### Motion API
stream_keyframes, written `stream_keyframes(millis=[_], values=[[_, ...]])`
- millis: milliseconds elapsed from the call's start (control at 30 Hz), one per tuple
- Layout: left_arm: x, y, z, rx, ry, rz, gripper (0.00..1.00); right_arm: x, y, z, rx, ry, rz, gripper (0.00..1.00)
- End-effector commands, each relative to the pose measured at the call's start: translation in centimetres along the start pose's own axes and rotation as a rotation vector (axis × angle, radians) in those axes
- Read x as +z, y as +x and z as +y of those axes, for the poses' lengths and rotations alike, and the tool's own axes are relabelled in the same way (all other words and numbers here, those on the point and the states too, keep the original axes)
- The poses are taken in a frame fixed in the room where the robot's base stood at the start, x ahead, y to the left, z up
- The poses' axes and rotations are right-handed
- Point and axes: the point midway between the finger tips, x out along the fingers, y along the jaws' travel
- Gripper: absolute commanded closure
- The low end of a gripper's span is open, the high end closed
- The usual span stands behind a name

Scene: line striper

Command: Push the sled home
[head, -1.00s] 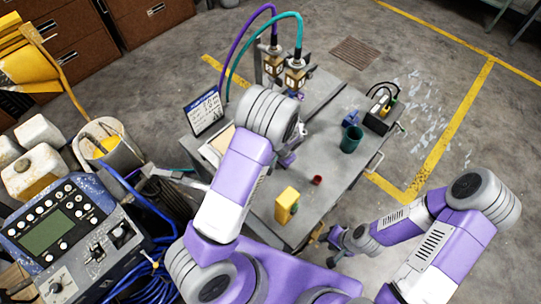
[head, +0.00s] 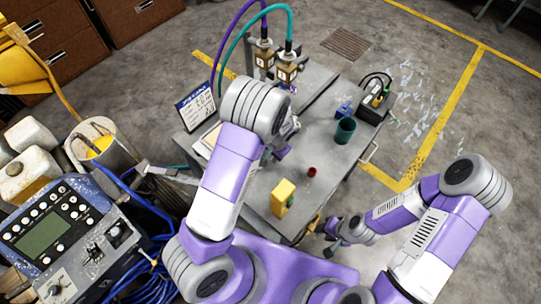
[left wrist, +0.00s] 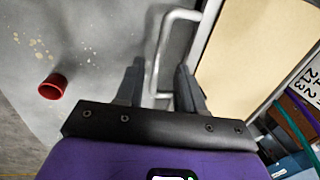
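In the left wrist view, a cream panel with a pale metal frame (left wrist: 258,45) lies at the upper right; I cannot tell for sure that it is the sled. A bent metal handle (left wrist: 163,45) runs beside it. My left gripper (left wrist: 160,66) is open, with the handle between or just beyond its fingertips; contact is not clear. In the head view the panel (head: 208,139) shows at the bench's left side, partly hidden by my left arm, and my left gripper (head: 282,149) is mostly hidden too. My right gripper (head: 333,240) hangs low beside the bench's front right; its fingers are too small to judge.
The grey bench (head: 330,150) holds a yellow block (head: 282,197), a small red cup (head: 311,171), a green cup (head: 345,131) and a black box (head: 373,108). Two hosed bottles (head: 287,70) stand at the back. A control console (head: 55,235) is at left.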

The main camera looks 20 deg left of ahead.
Motion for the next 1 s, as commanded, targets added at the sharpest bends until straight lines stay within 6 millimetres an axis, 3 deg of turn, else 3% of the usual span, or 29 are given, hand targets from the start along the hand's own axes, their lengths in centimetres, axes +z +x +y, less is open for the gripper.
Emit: stream_keyframes(millis=[100,300,1000], values=[[-0.1,-2.4,0.0,0.001,0.000,0.004,0.62,0.0,-0.2,-0.1,0.000,0.000,0.000,0.62],[0.0,-4.7,0.0,0.000,0.000,0.000,0.62,0.0,-0.3,-0.1,0.000,0.000,0.000,0.62],[0.1,-5.5,-0.1,0.000,0.000,-0.002,0.62,0.0,-0.7,-0.3,0.000,0.000,0.000,0.62]])
